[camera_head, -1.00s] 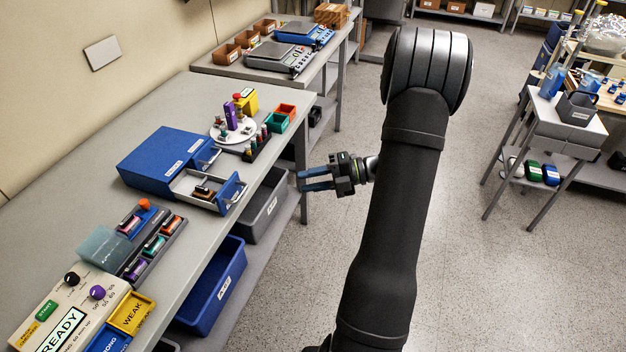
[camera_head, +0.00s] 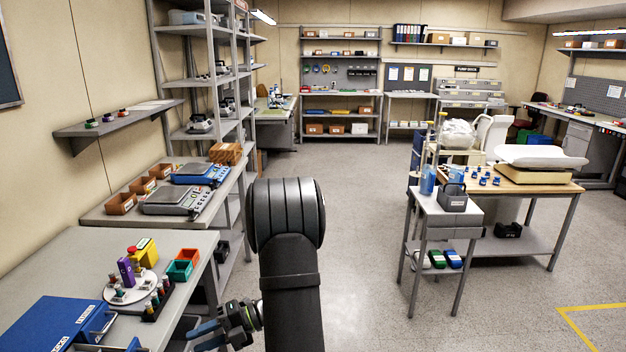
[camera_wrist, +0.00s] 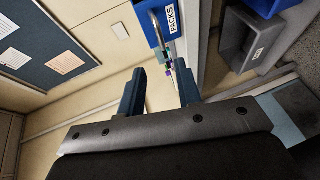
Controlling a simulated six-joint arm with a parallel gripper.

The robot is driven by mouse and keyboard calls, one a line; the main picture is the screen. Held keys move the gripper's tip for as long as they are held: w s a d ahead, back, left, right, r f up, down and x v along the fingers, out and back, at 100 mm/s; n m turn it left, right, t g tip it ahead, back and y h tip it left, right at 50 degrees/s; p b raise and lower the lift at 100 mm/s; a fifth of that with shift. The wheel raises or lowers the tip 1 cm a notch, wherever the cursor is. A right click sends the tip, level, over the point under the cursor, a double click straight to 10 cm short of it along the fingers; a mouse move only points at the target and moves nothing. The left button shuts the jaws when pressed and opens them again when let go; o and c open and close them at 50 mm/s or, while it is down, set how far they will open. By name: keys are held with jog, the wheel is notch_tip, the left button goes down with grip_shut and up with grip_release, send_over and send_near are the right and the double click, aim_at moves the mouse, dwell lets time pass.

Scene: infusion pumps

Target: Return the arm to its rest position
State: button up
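My gripper (camera_head: 207,331) is at the lower middle of the head view, beside the right edge of the near bench and clear of it. Its two blue-grey fingers point left. In the wrist view my gripper (camera_wrist: 158,92) shows its two fingers spread apart with nothing held between them. Behind them the blue drawer box (camera_wrist: 150,20) and its label show, at a distance. My black arm stands upright in the middle of the head view and hides the floor behind it.
The near bench (camera_head: 40,262) carries the blue drawer box (camera_head: 58,322), a white round stand (camera_head: 130,288), a yellow block and small bins (camera_head: 183,264). A white side table (camera_head: 435,203) stands at right. Open floor (camera_head: 365,310) lies between.

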jog(key=x, duration=1.2)
jog(key=v, duration=1.7)
jog(key=x, duration=1.7)
jog(key=shift+a, duration=0.4)
dwell(1.2)
jog(key=shift+s, duration=0.1)
